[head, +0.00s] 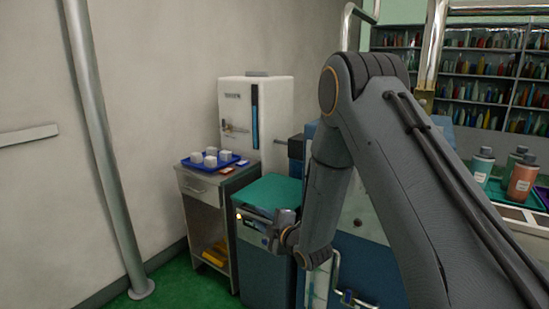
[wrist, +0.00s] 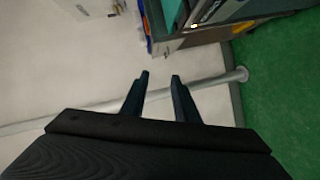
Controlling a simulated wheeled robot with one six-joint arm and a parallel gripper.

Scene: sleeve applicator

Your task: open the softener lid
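A dark blue-grey box (head: 265,265) with a flat teal lid (head: 268,193) stands on the floor near the middle of the head view; I take it to be the softener. The lid lies closed on top. A small lit panel shows on its upper front. My arm's wrist hangs at the box's right front and hides part of it. In the wrist view my gripper (wrist: 161,76) is open, with two dark fingers apart and nothing between them. The upper right of that view shows part of a unit with a lit panel (wrist: 203,10), apart from the fingertips.
A white refrigerator-like unit (head: 280,110) is behind. A grey pole (head: 100,150) rises at left. Blue machinery and a metal rail lie right, partly behind my arm. Green floor is clear at front left.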

